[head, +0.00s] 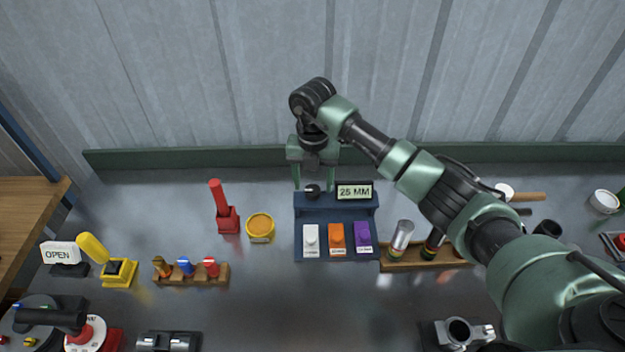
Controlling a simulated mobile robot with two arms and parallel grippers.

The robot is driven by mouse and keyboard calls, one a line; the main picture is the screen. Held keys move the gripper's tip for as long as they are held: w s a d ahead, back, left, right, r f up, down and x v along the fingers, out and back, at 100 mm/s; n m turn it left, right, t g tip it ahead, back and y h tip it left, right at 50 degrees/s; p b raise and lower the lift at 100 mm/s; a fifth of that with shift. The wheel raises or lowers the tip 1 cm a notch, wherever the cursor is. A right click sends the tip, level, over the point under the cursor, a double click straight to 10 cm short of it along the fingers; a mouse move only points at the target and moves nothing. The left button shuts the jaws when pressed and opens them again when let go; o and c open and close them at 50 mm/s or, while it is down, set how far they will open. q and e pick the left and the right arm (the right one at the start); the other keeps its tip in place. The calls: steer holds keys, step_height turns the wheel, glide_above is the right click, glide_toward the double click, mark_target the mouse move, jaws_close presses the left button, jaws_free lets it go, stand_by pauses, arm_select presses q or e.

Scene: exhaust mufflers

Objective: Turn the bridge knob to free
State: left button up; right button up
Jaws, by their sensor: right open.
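A small black knob (312,191), which I take to be the bridge knob, sits on the upper left of a blue console (325,210). Beside it is a display (354,191) reading "25 MM". My right gripper (313,187) points down over the knob. Its jaws are open, with one green finger on each side of the knob. I cannot tell whether the fingers touch it. The knob's setting marks are too small to read. My left gripper is not in view.
The console's front holds white (311,239), orange (336,238) and purple (363,237) switches. A red lever (226,215) and a yellow tub (260,228) stand to the left. A wooden rack (420,257) with cylinders stands to the right. A green ledge (200,158) runs behind.

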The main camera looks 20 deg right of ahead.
steer(key=shift+w+f, duration=0.1)
steer(key=shift+f, duration=0.9)
steer(key=c, duration=1.3)
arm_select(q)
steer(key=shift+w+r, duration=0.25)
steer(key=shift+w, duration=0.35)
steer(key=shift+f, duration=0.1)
